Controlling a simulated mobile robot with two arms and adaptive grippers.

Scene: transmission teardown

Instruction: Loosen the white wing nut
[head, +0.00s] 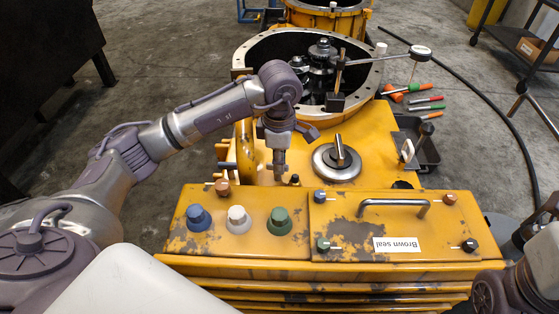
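A white knob-like piece (238,219) stands upright on the yellow housing top at the front left, between a blue one (198,217) and a green one (279,221). I cannot make out wings on it. My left gripper (279,172) points down over the housing, behind and to the right of the white piece and apart from it. Its fingers are small and seen edge-on, so I cannot tell whether they are open or shut. I see nothing held in it. My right arm shows only in part at the lower right; its gripper is not in view.
A cover with a handle (394,203) and a "Brown seal" label (396,245) has small coloured fasteners at its corners. A round metal plate with a post (337,160) stands behind it. A dark tray (421,151) and coloured-handled tools (426,99) lie at right.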

